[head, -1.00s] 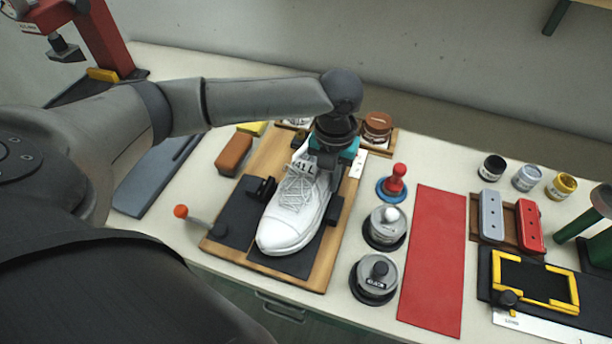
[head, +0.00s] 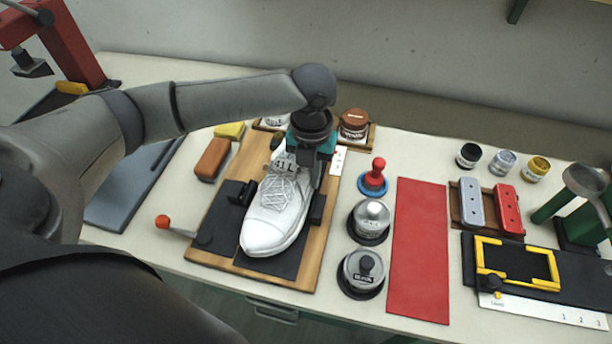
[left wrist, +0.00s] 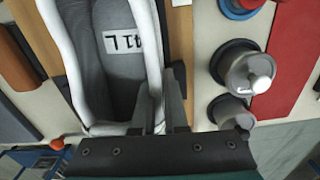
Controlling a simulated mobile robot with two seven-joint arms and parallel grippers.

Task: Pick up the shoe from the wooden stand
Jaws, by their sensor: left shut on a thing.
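A white laced shoe (head: 275,215) lies on the black pad of the wooden stand (head: 208,245), its toe toward the near edge. Black side blocks flank it. A tag reading "41 L" shows inside its opening; in the left wrist view the white collar (left wrist: 58,45) surrounds the grey insole. My left gripper (head: 316,172) is at the heel end, pointing down. In the left wrist view its fingers (left wrist: 164,105) are shut on the shoe's side wall, one inside the opening and one outside. I cannot see a gap between sole and pad. My right gripper is not in view.
An orange-knobbed lever (head: 163,221) sticks out left of the stand. Round metal pots (head: 362,273) and a red-handled stamp (head: 374,178) stand close on its right. A red mat (head: 420,250) lies beyond them. A brown block (head: 212,158) is at the stand's left.

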